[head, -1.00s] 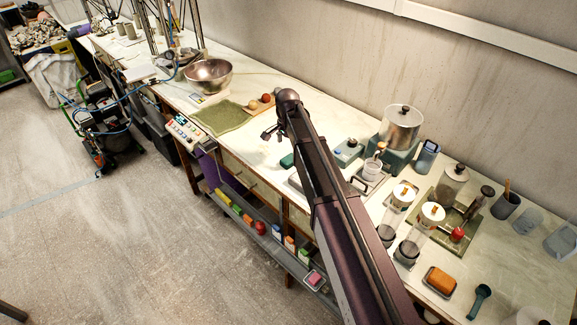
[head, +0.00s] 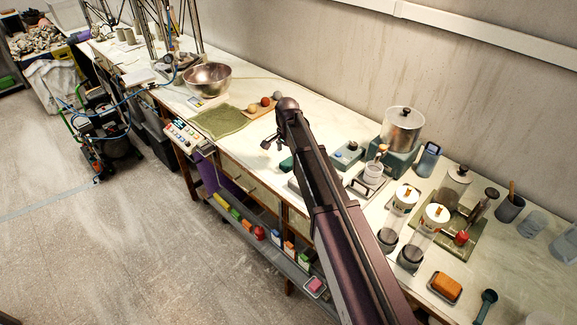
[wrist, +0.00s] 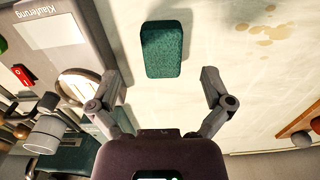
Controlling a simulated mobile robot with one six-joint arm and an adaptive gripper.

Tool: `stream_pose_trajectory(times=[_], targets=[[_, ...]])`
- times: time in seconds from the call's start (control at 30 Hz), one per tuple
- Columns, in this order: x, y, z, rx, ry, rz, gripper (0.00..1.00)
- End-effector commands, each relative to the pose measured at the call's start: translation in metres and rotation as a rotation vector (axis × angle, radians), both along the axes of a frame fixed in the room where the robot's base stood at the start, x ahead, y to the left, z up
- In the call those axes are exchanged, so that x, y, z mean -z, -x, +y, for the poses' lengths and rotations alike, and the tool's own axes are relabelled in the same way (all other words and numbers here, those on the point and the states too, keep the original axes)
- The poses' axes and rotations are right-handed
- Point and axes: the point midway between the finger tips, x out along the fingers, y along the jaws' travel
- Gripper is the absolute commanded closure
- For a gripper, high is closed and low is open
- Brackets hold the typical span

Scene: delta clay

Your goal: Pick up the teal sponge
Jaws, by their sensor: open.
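The teal sponge (wrist: 164,50) lies on the pale worktop in the wrist view, ahead of my gripper and roughly centred between its fingers. In the head view a teal piece, likely the same sponge (head: 287,164), shows at the left edge of my arm, which partly hides it. My gripper (wrist: 163,88) is open and empty, with its two fingers spread wider than the sponge. The sponge appears beyond the fingertips, not touched by them. In the head view my gripper (head: 272,143) is over the worktop.
A small board with balls (head: 262,107) and a green cloth (head: 220,122) lie farther along the worktop (head: 300,85).

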Motion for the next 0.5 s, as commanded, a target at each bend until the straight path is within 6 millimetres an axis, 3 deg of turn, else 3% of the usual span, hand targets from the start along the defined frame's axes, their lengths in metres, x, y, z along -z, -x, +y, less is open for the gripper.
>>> stream_pose_trajectory(times=[0.5], targets=[[0.041, -0.005, -0.002, -0.002, 0.000, 0.000, 0.00]])
